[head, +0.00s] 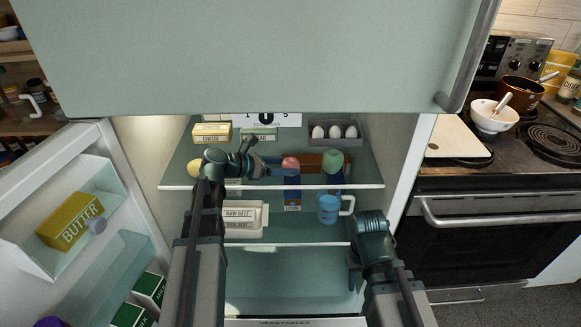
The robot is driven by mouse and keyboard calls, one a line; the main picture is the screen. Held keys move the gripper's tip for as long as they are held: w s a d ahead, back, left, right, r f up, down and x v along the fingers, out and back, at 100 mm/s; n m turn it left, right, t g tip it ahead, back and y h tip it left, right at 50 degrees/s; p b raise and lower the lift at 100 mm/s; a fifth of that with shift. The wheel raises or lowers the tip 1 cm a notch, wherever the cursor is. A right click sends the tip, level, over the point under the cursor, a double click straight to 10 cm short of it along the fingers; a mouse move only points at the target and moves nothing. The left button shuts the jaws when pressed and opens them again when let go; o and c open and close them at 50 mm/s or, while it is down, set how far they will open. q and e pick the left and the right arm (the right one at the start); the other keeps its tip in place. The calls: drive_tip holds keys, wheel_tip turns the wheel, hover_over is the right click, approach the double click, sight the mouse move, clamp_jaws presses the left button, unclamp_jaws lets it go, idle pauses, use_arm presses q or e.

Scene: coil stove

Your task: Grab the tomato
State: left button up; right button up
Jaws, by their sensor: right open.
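A small rounded pinkish-red thing (291,163), which looks like the tomato, is at the front of the fridge's upper shelf, near its middle. My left gripper (262,158) is inside the fridge at that shelf, to the left of the red thing and pointing right towards it. Its fingers look spread, with a gap between them and the red thing. My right gripper (354,274) is lower and to the right, in front of the lower shelves, pointing down. It is open, and its fingertips are partly hidden by my arm.
Cheese packs (212,132), an egg tray (336,134) and a green item (333,166) share the upper shelf (175,184). Below are a raw beef pack (242,219), a blue carton (292,196) and a blue mug (329,208). The fridge door (90,225) stands open left; a stove is right.

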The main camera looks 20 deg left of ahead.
use_arm(q)
drive_tip(key=c, duration=0.8)
drive_tip(key=shift+r, duration=0.1)
use_arm(e)
drive_tip(key=shift+r, duration=0.1)
